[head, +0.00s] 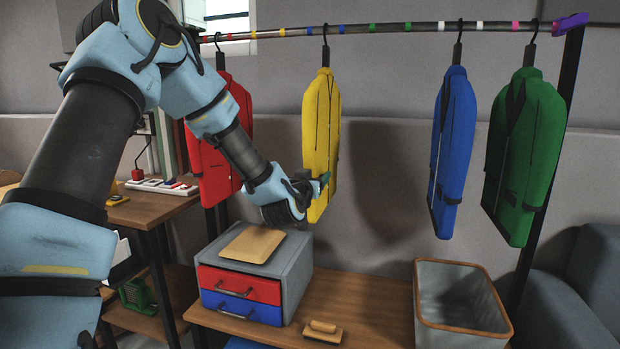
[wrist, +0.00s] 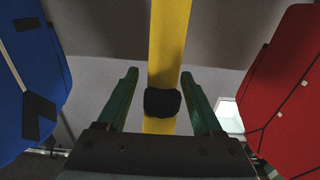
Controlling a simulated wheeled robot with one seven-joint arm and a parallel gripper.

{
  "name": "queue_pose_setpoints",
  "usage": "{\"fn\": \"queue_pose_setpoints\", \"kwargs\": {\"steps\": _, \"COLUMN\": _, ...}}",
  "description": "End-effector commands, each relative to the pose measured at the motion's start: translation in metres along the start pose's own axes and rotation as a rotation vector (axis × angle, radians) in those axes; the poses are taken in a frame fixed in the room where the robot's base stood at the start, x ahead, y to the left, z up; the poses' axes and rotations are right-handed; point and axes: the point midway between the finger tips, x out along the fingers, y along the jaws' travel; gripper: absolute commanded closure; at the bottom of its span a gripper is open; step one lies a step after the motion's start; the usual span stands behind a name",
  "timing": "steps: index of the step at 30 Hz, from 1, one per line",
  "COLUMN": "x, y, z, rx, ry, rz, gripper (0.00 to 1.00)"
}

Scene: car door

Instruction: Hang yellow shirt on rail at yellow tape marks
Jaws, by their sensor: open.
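The yellow shirt (head: 321,140) hangs upright from the rail (head: 385,28) by a dark hook, left of the rail's middle. My gripper (head: 321,181) is at the shirt's lower left side in the head view. In the wrist view, my gripper (wrist: 162,98) is open, with one green finger on each side of the yellow shirt (wrist: 169,45). A black patch on the shirt lies between the fingers, with gaps visible beside it. Small coloured tape marks run along the rail, including a yellow mark (head: 253,34) left of the hook.
A red shirt (head: 213,155) hangs to the left, partly behind my arm. A blue shirt (head: 453,145) and a green shirt (head: 525,150) hang to the right. A drawer box (head: 300,285) stands below my gripper, and a bin (head: 460,300) stands at right. The rail between yellow and blue shirts is free.

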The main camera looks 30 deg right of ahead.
Motion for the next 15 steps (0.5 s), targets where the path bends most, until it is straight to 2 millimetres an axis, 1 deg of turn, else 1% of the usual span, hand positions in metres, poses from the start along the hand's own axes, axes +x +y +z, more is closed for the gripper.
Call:
{"fn": "queue_pose_setpoints", "kwargs": {"steps": 1, "x": 0.0042, "y": 0.0002, "z": -0.0002, "rx": -0.001, "ry": -0.001, "rz": 0.000, "gripper": 0.32}}
{"fn": "queue_pose_setpoints", "kwargs": {"steps": 5, "x": 0.0103, "y": 0.0000, "z": -0.0003, "rx": 0.001, "ry": 0.000, "rz": 0.000, "gripper": 0.32}}
{"fn": "queue_pose_setpoints", "kwargs": {"steps": 13, "x": 0.0112, "y": -0.0001, "z": 0.0004, "rx": 0.001, "ry": 0.000, "rz": 0.000, "gripper": 0.32}}
{"fn": "queue_pose_setpoints", "kwargs": {"steps": 14, "x": 0.0112, "y": -0.0001, "z": 0.0004, "rx": 0.001, "ry": 0.000, "rz": 0.000, "gripper": 0.35}}
{"fn": "queue_pose_setpoints", "kwargs": {"steps": 15, "x": 0.0112, "y": -0.0001, "z": 0.0004, "rx": 0.001, "ry": 0.000, "rz": 0.000, "gripper": 0.39}}
